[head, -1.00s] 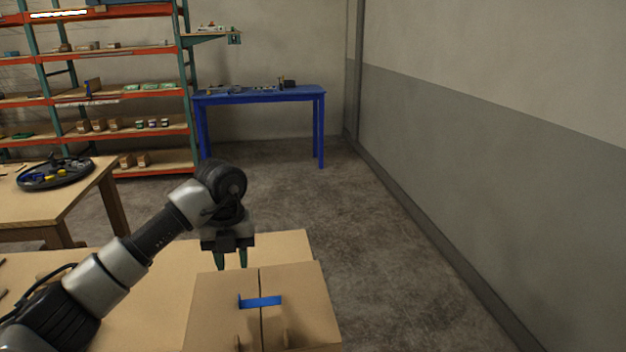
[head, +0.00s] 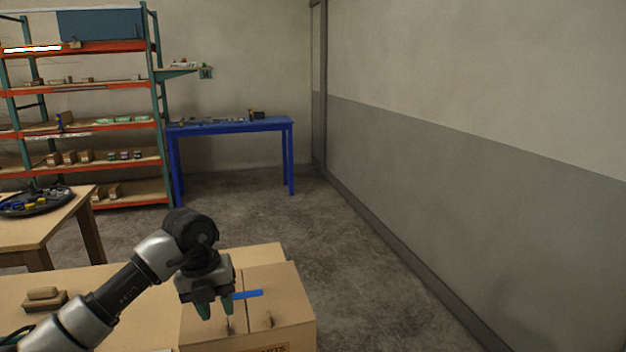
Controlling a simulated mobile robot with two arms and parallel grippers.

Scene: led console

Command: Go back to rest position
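My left gripper (head: 215,309) hangs fingers down over the left part of a closed cardboard box (head: 288,305). The gripper partly covers the box top and the left end of a strip of blue tape (head: 250,293) across the box's seam. I cannot tell whether the fingertips touch the box. My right gripper is out of view.
The box stands on a wooden table (head: 120,290), with small brown blocks (head: 44,298) at left. Another table (head: 50,222) holds a round black tray (head: 35,208). A shelf rack and a blue table (head: 230,126) stand behind. Floor at right is clear.

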